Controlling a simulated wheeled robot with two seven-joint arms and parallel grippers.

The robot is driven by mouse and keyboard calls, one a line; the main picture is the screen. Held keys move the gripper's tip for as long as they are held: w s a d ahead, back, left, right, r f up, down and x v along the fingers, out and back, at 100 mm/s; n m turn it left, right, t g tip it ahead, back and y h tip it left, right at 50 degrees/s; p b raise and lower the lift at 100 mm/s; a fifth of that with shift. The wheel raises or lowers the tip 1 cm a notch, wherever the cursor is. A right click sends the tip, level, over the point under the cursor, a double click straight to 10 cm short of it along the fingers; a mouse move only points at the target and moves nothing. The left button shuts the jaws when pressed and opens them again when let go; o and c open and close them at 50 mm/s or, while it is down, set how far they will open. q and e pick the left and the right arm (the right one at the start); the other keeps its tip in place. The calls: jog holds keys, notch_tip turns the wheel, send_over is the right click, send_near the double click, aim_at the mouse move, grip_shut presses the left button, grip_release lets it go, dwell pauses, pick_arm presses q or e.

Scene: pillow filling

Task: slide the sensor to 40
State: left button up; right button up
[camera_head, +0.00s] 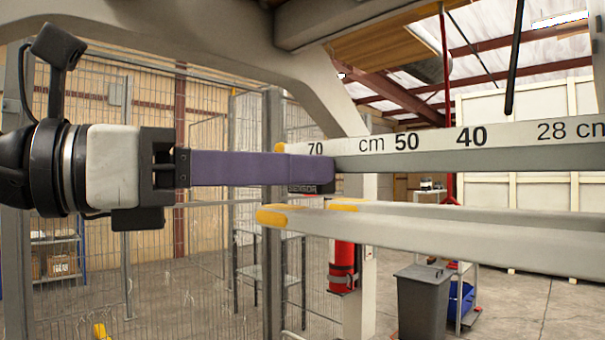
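The ruler rail (545,150) is a pale bar marked 70, 50, 40 and 28 cm, with a yellow end cap at its left. The 40 mark (472,137) is right of the 50. The dark sensor (312,189), labelled SENSOR, is at the rail's lower edge below the 70, mostly hidden by my gripper. My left gripper (318,169), with long purple fingers, comes in from the left, its tips over the sensor. The fingers line up in this view, so I cannot tell whether they grip the sensor. My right gripper is out of view.
Two pale bars with yellow ends (440,232) run below the ruler rail. A red extinguisher (342,266), a grey bin (423,300) and wire fencing (105,215) stand farther back. The rail's front face right of my fingertips looks clear.

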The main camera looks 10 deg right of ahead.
pick_arm(q)
jog(key=c, duration=0.5)
jog(key=shift+s+d+f+b, duration=0.1)
jog(key=shift+s+d+b, duration=0.3)
jog(key=shift+s+d, duration=0.5)
jog(key=shift+s+d+r+b, duration=0.1)
jog(key=shift+s+d+b, duration=0.4)
jog(key=shift+s, duration=0.65)
jog(key=shift+s+d+f+b, duration=0.1)
jog(key=shift+s+d+b, duration=0.2)
jog(key=shift+s+d, duration=0.65)
jog(key=shift+s+d+b, duration=0.4)
jog(key=shift+s+d, duration=0.2)
jog(key=shift+s, duration=0.35)
jog(key=shift+s+d+b, duration=0.4)
jog(key=shift+s+d, duration=0.25)
jog(key=shift+s, duration=0.25)
jog(key=shift+s+d+b, duration=0.4)
jog(key=shift+s+d, duration=0.2)
jog(key=shift+s, duration=0.35)
jog(key=o, duration=0.7)
jog(key=shift+a, duration=0.1)
